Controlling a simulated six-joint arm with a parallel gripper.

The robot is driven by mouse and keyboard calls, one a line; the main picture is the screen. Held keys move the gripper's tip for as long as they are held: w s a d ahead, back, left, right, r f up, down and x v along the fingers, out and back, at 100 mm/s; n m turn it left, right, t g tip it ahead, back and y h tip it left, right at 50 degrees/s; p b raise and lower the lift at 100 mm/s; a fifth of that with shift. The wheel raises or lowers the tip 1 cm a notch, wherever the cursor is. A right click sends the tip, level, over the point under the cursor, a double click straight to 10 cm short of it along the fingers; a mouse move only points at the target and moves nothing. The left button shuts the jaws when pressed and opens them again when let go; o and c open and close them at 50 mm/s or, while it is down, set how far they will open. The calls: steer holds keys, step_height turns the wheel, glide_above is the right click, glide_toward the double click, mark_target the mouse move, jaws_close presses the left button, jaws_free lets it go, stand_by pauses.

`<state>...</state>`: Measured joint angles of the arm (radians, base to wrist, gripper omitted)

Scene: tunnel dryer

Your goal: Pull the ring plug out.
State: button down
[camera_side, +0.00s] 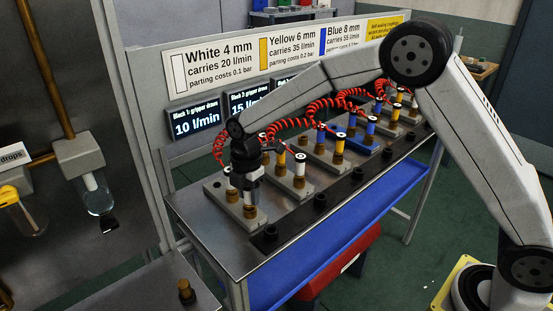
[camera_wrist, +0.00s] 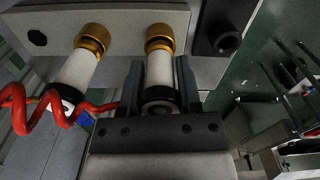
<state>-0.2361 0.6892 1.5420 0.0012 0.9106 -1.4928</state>
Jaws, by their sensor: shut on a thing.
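My gripper (camera_wrist: 160,92) is shut on a white plug (camera_wrist: 160,69) with a black ring-like end. The plug's lower end meets a brass socket (camera_wrist: 160,38) on the nearest grey block. In the side view my gripper (camera_side: 252,188) points down over that block (camera_side: 225,199), and a brass socket (camera_side: 250,211) shows just beneath it. The plug itself is mostly hidden there by the fingers. I cannot tell how deep it sits in the socket.
A second white plug (camera_wrist: 78,72) with a red coiled hose (camera_wrist: 40,108) stands close beside my gripper. Several more blocks with white, yellow and blue plugs run along the bench. A black rail (camera_side: 320,200) lies along the front edge. A sign (camera_side: 270,50) stands behind.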

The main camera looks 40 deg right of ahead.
steer(key=shift+r, duration=0.8)
stand_by(1.1)
steer(key=shift+r, duration=0.75)
steer(key=shift+r, duration=0.3)
steer(key=shift+r, duration=1.9)
